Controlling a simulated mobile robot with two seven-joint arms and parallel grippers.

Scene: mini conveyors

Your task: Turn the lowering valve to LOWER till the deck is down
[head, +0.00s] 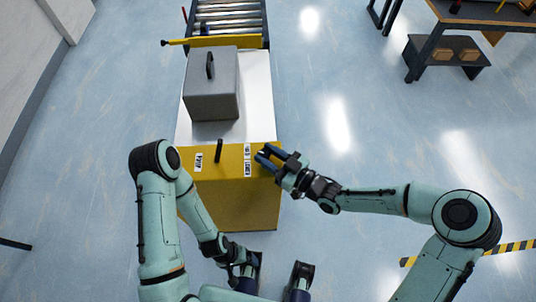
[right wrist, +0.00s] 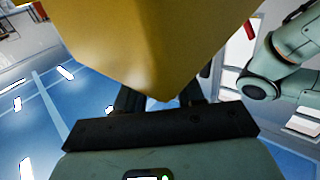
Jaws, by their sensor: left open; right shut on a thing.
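The yellow housing (head: 233,205) has a white deck (head: 258,85) behind its top, with a lidded grey box (head: 212,90) standing on it. A black lever (head: 218,150) rises from the housing top between two white labels. My right gripper (head: 265,156) is shut at the housing's right top edge, beside the right label (head: 247,160). Its fingers hide what they hold, which by its place looks like the lowering valve. In the right wrist view the yellow housing (right wrist: 150,45) covers the fingertips. My left gripper (head: 248,262) is low in front of the housing, open and empty.
A yellow bar (head: 215,41) crosses behind the deck, with a roller conveyor (head: 228,16) beyond. A dark workbench (head: 480,15) and low shelf (head: 450,50) stand far right. Floor is clear on the right; striped tape (head: 515,246) lies at lower right.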

